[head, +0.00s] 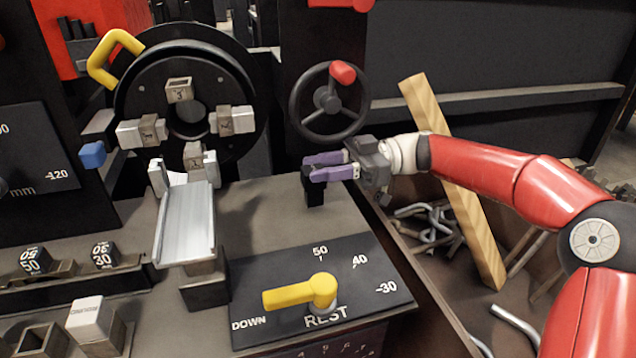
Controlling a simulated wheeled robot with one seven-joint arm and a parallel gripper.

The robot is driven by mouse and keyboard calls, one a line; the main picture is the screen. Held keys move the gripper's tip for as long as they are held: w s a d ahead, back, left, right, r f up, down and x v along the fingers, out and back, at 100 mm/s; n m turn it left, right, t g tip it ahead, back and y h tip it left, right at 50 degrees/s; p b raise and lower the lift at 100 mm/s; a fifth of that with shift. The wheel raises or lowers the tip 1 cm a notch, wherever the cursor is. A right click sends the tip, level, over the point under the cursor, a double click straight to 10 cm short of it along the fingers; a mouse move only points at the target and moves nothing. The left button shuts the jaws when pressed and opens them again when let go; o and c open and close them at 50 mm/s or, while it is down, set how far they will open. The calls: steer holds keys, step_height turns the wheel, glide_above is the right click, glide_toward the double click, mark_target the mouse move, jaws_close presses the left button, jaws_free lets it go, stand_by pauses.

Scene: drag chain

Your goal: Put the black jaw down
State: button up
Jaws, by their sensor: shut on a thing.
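My gripper (328,167) has purple fingers and is shut on the black jaw (314,194), a small dark block. The jaw hangs below the fingertips, upright, over the back right part of the grey bench top (262,212). I cannot tell whether its underside touches the bench. The fingers hide its upper part.
A round chuck (240,88) with several grey jaws stands at the back left. A metal channel (187,228) and a yellow lever (300,292) are nearby. A wooden plank (455,175) leans in the scrap bin.

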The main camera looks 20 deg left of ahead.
mark_target(319, 185)
steer(key=shift+s+a+f, duration=0.2)
steer(key=shift+f, duration=0.7)
steer(key=shift+s+a+f, duration=0.15)
steer(key=shift+f, duration=0.7)
steer(key=o, duration=1.1)
steer(key=shift+c, duration=0.2)
steer(key=shift+w, duration=0.1)
steer(key=v, duration=1.2)
steer(key=shift+b, duration=0.4)
